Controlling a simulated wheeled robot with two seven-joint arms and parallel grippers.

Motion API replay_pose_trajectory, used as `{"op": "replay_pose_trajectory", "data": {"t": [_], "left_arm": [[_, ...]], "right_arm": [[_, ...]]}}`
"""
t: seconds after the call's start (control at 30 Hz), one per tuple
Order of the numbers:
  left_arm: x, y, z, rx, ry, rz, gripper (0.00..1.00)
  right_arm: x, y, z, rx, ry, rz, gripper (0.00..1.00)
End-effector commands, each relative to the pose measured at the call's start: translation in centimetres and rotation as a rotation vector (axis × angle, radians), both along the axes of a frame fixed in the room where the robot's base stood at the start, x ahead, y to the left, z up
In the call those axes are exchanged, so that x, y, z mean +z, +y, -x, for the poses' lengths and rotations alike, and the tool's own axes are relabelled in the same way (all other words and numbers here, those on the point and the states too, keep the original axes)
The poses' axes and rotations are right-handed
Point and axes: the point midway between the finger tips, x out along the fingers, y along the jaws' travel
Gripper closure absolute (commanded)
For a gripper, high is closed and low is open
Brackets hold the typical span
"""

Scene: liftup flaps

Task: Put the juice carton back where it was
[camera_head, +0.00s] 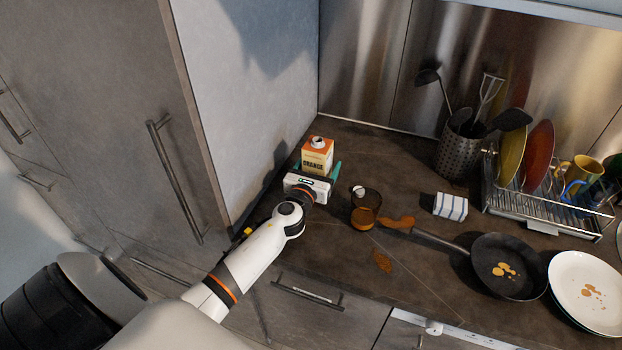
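The juice carton (317,155), orange and white with "ORANGE" on its front and a round spout on top, is upright at the back left of the dark countertop, near the wall corner. My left gripper (318,170) is in front of it, with one teal finger at each side of the carton. I cannot tell whether the fingers touch it, and the gripper hides the carton's base. My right gripper is not in view.
A glass with orange liquid (363,212) stands right of the gripper, with a small white cap-like object (358,190) by its rim.

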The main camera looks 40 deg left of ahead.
Motion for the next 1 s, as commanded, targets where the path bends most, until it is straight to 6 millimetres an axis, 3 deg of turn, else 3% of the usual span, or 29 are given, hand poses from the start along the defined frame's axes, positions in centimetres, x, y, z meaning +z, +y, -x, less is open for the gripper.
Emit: {"op": "replay_pose_trajectory", "data": {"t": [0.3, 0.5, 0.7, 1.0], "left_arm": [[-0.3, -1.6, 6.7, -0.001, 0.004, 0.0, 0.22], [-0.3, -2.3, 9.8, 0.0, 0.004, 0.001, 0.22], [-0.1, -2.6, 10.9, 0.0, 0.002, 0.0, 0.22], [-0.1, -2.6, 10.9, 0.0, 0.002, 0.0, 0.22]], "right_arm": [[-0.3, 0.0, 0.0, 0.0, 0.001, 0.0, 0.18], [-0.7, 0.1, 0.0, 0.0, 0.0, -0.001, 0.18], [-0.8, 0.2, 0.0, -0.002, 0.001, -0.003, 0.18], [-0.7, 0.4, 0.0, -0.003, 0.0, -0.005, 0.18]]}}
